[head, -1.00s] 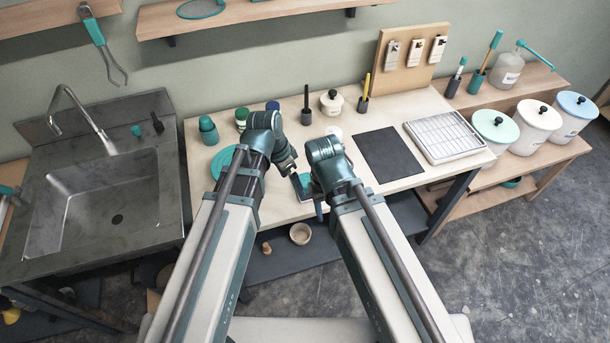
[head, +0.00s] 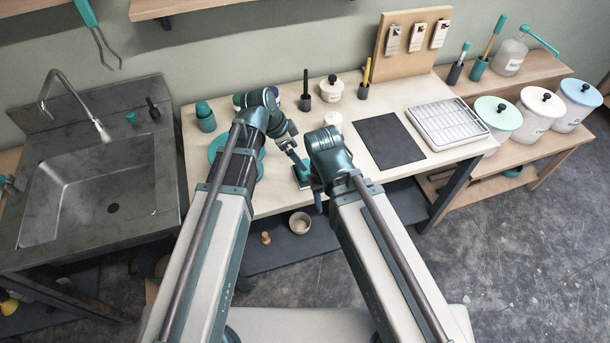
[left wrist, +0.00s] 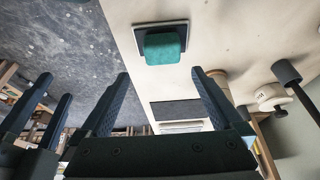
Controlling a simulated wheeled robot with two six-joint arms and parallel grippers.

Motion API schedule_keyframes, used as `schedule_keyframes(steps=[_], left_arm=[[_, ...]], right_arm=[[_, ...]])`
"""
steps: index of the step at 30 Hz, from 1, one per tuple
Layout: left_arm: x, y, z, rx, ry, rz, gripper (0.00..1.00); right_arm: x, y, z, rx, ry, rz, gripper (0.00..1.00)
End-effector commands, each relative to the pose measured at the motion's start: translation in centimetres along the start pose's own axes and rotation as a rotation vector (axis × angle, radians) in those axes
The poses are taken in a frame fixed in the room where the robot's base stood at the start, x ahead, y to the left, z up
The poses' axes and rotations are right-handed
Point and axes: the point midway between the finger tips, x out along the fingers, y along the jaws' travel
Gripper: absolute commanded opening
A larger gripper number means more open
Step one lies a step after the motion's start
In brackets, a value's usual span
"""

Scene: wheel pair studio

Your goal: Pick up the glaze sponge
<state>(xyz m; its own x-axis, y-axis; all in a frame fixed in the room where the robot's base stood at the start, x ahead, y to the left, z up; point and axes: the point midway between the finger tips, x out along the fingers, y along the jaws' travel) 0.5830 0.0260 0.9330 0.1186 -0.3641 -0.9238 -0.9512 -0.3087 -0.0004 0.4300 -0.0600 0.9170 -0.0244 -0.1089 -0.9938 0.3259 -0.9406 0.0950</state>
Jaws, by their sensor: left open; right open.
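The glaze sponge (left wrist: 163,47) is a teal block on a small dark tray (left wrist: 174,26) on the pale worktop, seen in the left wrist view. My left gripper (left wrist: 160,75) is open and empty, with the sponge beyond and roughly between its fingertips, apart from them. In the head view my left gripper (head: 299,163) hangs over the front part of the worktop, and the sponge is largely hidden by my arms. My right gripper (head: 318,200) is beside it at the front edge, mostly hidden by its own wrist; its fingers also show in the left wrist view (left wrist: 55,88).
A dark mat (head: 388,141) and a white rack (head: 446,124) lie to the right. A white lidded jar (head: 331,89), a black holder (head: 305,102) and teal cups (head: 205,118) stand behind. A teal plate (head: 216,147) is partly behind my left arm. The sink (head: 95,190) is at left.

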Motion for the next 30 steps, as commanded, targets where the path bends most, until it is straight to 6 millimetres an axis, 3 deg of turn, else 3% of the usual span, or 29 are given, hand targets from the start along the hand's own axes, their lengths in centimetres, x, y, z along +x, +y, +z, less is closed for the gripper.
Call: schedule_keyframes(steps=[1,4,17,30], left_arm=[[1.6,0.0,0.2,0.001,0.000,0.000,1.00],[2.9,-0.1,0.2,0.001,0.000,0.000,1.00],[4.1,-0.1,0.2,0.000,0.000,0.000,1.00],[8.8,-0.5,0.6,0.000,-0.001,0.001,1.00]], right_arm=[[1.5,-0.1,-0.1,0.000,0.000,0.000,0.50],[2.7,-0.3,-0.2,0.000,0.000,0.000,0.50],[3.9,-0.4,-0.2,0.000,0.000,0.000,0.50],[8.3,-0.8,-0.5,0.000,0.000,0.000,0.50]])
